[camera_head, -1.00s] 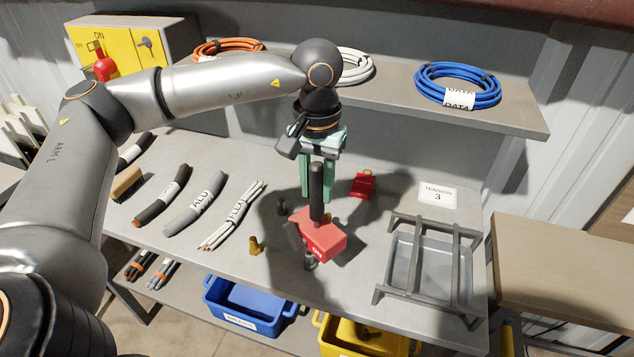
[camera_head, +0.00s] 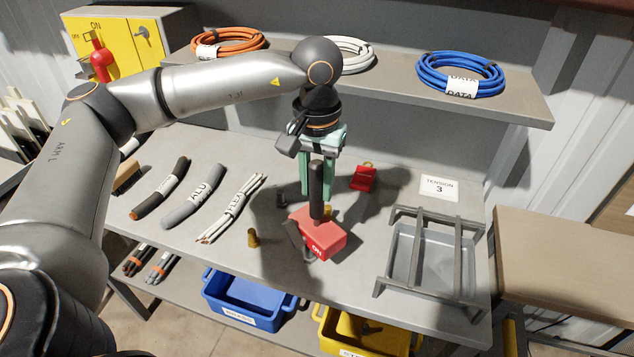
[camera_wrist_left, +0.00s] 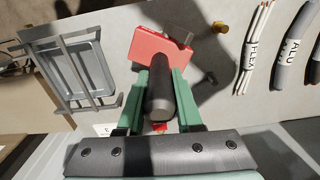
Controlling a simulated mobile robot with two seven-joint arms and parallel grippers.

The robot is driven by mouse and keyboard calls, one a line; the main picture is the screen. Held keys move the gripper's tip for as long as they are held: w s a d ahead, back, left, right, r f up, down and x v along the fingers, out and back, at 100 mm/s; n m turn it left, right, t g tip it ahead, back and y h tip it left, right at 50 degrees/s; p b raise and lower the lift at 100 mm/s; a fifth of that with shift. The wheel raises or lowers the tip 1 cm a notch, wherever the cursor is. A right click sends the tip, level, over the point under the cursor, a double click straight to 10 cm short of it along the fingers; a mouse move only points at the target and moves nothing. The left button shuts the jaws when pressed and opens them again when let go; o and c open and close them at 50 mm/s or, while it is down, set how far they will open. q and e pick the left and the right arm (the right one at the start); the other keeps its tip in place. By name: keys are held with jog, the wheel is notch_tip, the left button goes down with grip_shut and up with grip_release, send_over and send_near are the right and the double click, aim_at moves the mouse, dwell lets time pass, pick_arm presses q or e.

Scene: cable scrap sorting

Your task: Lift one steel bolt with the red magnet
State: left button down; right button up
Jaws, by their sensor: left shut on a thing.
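The red magnet (camera_head: 322,240) is a red block with a black upright handle (camera_head: 316,180) and a dark lever on its left side. My left gripper (camera_head: 318,192), with green fingers, is shut on the handle. The left wrist view shows the handle (camera_wrist_left: 160,98) between the fingers and the red block (camera_wrist_left: 153,48) beyond. A darker bolt (camera_head: 282,200) stands behind left. A brass-coloured bolt (camera_head: 252,239) stands left of the magnet, another (camera_head: 328,211) behind it. My right gripper is out of view.
A metal tray with grey bars (camera_head: 432,260) stands right, near a TENSION 3 card (camera_head: 440,187). Cable pieces (camera_head: 195,199) lie left. Blue (camera_head: 247,307) and yellow (camera_head: 362,338) bins are below. A shelf (camera_head: 400,88) holds coils.

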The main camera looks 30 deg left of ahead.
aim_at(318, 161)
pick_arm(q)
jog(key=shift+f+b, duration=0.45)
jog(key=shift+b, duration=0.05)
dwell(1.3)
jog(key=shift+r, duration=0.1)
dwell(0.3)
jog(key=shift+r+p, duration=3)
jog(key=shift+r, duration=1.45)
